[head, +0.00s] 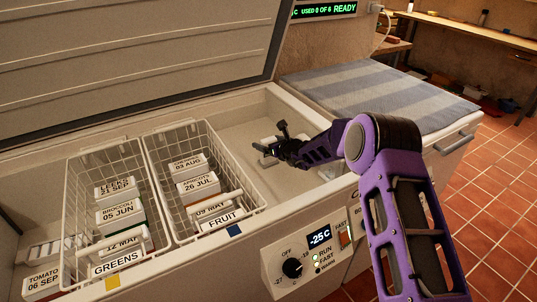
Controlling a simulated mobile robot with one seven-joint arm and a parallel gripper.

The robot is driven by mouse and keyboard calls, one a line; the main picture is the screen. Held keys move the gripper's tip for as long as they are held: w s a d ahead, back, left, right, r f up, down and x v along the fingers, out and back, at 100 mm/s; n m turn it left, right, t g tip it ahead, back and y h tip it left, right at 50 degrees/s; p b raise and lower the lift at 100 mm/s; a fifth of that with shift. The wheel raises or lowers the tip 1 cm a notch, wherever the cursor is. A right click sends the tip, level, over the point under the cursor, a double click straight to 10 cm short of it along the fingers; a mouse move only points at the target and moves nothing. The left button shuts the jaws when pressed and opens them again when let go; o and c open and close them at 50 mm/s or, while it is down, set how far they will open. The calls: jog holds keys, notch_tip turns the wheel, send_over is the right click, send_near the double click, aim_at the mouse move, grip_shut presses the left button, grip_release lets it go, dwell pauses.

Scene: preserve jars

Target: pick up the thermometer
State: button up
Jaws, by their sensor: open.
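My gripper (273,140) is purple and black and reaches from the right into the open chest freezer (235,131). Its dark fingers are open over the bare compartment right of the FRUIT basket. Small pale pieces (268,158) show just below and beside the fingers, partly hidden by them. I cannot tell whether one of these is the thermometer, or whether the fingers touch them. No thermometer can be made out clearly elsewhere.
The GREENS basket (70,208) and FRUIT basket (213,150) hold labelled boxes. A TOMATO box (42,283) lies at the lower left. The raised lid (120,50) stands behind. A control panel reading -25 C (318,237) is on the front. A striped cloth (385,95) covers the right side.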

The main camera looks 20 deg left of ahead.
jog(key=shift+c, duration=0.3)
grip_shut()
dwell(0.3)
jog(key=shift+r, duration=0.1)
